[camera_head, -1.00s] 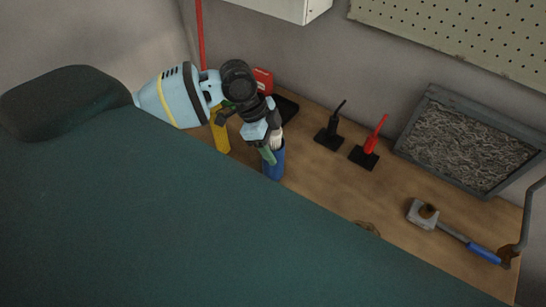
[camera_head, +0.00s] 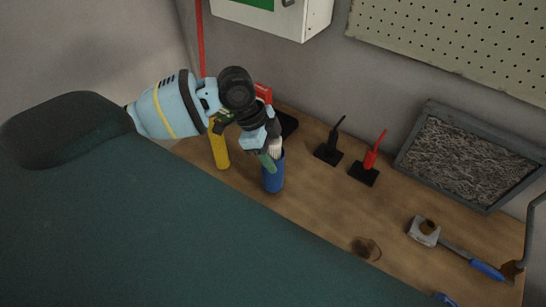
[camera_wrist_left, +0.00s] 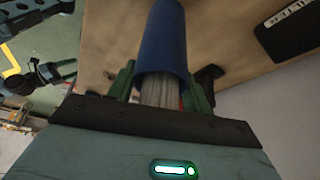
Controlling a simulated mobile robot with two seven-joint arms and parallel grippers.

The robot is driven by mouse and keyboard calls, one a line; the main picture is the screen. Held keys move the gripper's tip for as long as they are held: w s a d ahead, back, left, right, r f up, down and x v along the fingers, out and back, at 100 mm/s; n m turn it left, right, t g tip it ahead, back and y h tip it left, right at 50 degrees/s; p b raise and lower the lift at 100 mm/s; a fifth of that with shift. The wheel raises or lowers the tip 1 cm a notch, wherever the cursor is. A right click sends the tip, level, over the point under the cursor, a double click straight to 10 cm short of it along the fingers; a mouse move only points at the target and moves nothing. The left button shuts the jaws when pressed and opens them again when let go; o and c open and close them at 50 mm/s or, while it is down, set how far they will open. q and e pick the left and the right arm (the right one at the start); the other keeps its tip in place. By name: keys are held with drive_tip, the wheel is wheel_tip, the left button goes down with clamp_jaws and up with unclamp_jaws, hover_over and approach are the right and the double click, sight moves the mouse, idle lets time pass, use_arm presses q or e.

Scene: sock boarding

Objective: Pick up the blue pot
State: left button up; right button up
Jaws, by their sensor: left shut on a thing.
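The blue pot (camera_head: 273,180) is a narrow upright cylinder at the middle of the bench in the head view. My left gripper (camera_head: 271,160) is at its top rim, with green fingers. In the left wrist view the blue pot (camera_wrist_left: 162,45) lies between the green fingers of my left gripper (camera_wrist_left: 160,85), which is shut on it. Pale bristles (camera_wrist_left: 160,92) show at the pot's mouth. I cannot tell whether the pot's base touches the bench.
On the wooden bench (camera_head: 315,210), a yellow cylinder (camera_head: 219,150) stands just left of the pot. Black (camera_head: 329,150) and red (camera_head: 369,162) tools on black bases stand to the right. A mallet (camera_head: 425,231) and a framed grey panel (camera_head: 465,155) are farther right. A dark round spot (camera_head: 366,248) lies in front.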

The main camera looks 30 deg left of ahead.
use_arm(q)
drive_tip(key=shift+r, duration=0.5)
drive_tip(key=shift+s+r, duration=0.1)
drive_tip(key=shift+s, duration=0.2)
drive_tip(key=s+a+r, duration=0.1)
drive_tip(key=s, duration=1.4)
drive_tip(key=shift+s+r, duration=0.2)
drive_tip(key=shift+r, duration=0.05)
drive_tip(key=shift+a, duration=0.1)
